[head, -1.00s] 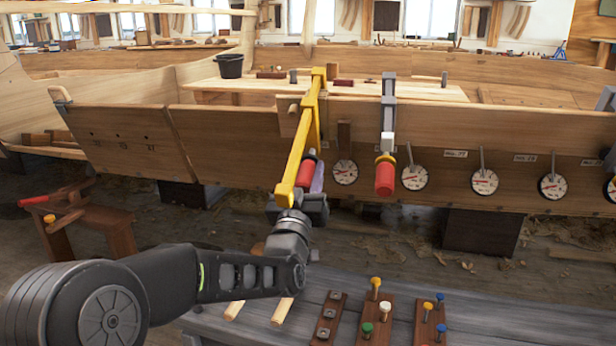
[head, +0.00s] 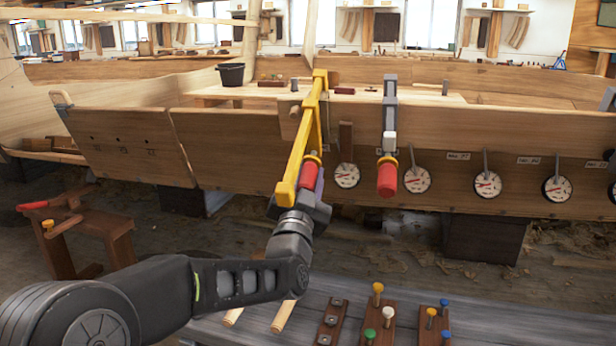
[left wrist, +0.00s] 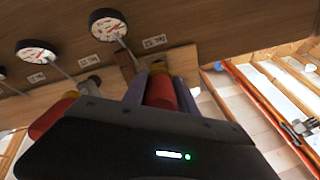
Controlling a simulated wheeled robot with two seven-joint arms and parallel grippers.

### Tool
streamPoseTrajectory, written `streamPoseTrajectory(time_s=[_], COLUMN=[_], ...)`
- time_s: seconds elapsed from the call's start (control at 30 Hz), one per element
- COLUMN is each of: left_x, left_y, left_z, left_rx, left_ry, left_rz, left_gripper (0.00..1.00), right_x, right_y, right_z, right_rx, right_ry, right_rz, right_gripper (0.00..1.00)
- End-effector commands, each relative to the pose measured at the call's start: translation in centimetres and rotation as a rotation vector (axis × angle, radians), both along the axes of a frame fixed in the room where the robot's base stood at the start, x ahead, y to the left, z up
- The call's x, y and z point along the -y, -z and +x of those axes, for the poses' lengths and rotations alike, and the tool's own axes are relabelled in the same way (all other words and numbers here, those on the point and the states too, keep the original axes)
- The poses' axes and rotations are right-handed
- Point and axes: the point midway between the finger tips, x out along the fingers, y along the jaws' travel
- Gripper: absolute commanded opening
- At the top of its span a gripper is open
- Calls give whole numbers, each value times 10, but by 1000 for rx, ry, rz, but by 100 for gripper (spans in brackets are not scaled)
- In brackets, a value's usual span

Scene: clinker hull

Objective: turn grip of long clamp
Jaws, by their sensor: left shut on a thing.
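The long clamp (head: 301,152) is a yellow bar hooked over the top edge of the hull planking, sloping down toward me. Its red grip (head: 308,174) hangs below the plank edge beside the bar. My left gripper (head: 313,190) is at this grip, its fingers on either side. In the left wrist view the red grip (left wrist: 161,92) sits between two purple-grey fingers, which are shut on it. The grip's lower end is hidden by the gripper body. My right gripper is in neither view now.
A shorter grey clamp with a red grip (head: 387,179) hangs to the right. Several round dials (head: 416,179) line the hull. A grey bench (head: 490,326) with pegged wooden blocks (head: 389,318) stands in front. A brown stool (head: 90,228) is at left.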

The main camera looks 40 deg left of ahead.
Motion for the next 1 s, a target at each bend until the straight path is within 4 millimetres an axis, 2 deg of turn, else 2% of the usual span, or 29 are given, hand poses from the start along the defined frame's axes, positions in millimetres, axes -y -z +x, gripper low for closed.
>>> streamPoseTrajectory(time_s=[0.37,0.4,0.67,1.0], left_x=[0,0,0,2], left_y=[0,0,0,1], left_z=[0,0,0,-4], left_rx=[-4,-4,-2,-2], left_ry=[-3,-3,-2,-3], left_rz=[5,5,5,5], left_gripper=[0,35,56,56], right_x=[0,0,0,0], right_y=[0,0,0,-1], right_z=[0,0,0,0], right_rx=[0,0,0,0], right_ry=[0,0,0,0], right_rz=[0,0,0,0], right_gripper=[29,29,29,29])
